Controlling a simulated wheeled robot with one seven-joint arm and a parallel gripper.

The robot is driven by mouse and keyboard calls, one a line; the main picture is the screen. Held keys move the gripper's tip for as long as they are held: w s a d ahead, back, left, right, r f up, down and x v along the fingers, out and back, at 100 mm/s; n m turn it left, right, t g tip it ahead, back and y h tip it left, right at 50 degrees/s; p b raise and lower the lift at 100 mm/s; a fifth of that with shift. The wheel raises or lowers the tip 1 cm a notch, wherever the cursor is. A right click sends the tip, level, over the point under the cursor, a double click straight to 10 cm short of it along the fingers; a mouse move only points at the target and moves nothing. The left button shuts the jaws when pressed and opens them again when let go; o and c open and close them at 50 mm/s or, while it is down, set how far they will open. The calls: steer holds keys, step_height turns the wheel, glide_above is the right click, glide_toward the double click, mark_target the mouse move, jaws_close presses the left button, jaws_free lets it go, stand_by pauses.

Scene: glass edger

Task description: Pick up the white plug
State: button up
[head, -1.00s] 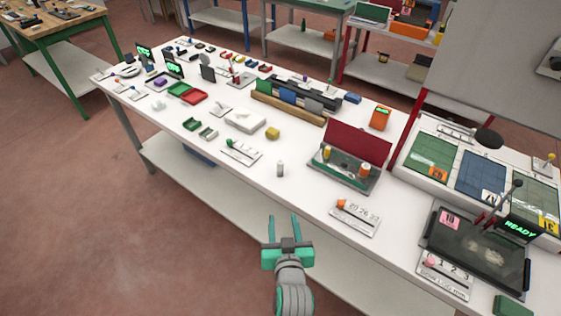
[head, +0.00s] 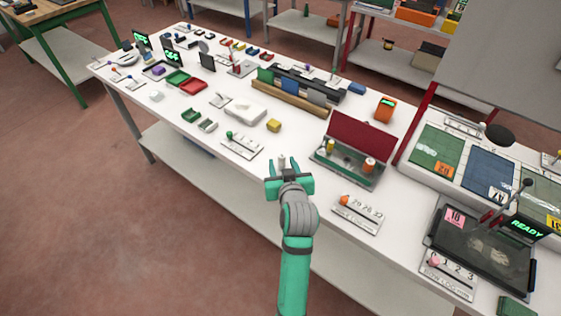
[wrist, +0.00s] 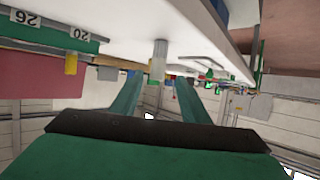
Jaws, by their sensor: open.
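The white plug (wrist: 158,62) is a small pale upright cylinder. In the wrist view, which looks upside down, it shows between and just beyond my two green fingertips, with its base on the white table top. My gripper (head: 281,162) is open, at the front edge of the table in the head view, its fingers pointing at the plug. In the head view the plug is mostly hidden by my gripper. I see no contact between the fingers and the plug.
The white table (head: 225,167) has bare room around the plug. A red-lidded case (head: 357,138) stands to the right and a slider plate with an orange knob (head: 357,213) nearer. A yellow block (head: 273,125) and a slider plate with a green knob (head: 242,146) lie to the left.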

mark_target(283, 160)
steer(key=shift+w+d+f, duration=0.1)
steer(key=shift+w, duration=0.1)
steer(key=x, duration=0.3)
steer(key=shift+w+d+f, duration=0.1)
steer(key=shift+w+f, duration=0.25)
steer(key=shift+w, duration=0.35)
steer(key=c, duration=0.7)
jaws_close()
